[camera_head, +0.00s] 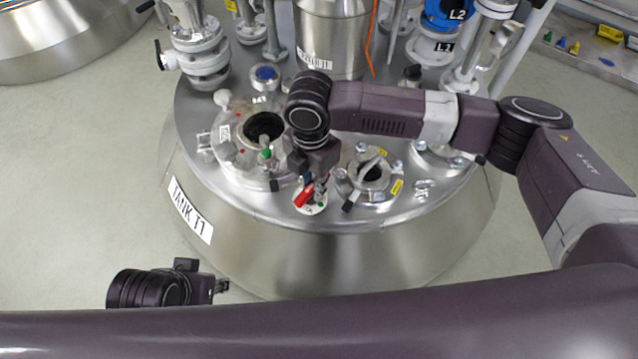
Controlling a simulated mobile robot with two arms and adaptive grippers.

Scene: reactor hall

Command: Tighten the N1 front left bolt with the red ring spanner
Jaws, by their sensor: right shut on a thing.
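My right arm reaches in from the right over the tank lid. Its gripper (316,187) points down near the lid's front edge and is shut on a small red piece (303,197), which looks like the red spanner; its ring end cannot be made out. Just below it is a small white round plate (313,208) with a green spot. A small bolted flange (369,173) with an open centre and yellow tags stands right of the gripper. Which nozzle is N1 cannot be read. My left gripper (221,287) is low on the left, away from the lid, its fingers too small to judge.
A larger round opening (264,128) with a clamped rim and a green knob lies left of the right gripper. Pipes, valves (203,58) and a steel vessel (331,35) crowd the back of the tank (330,255). The floor at left is clear.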

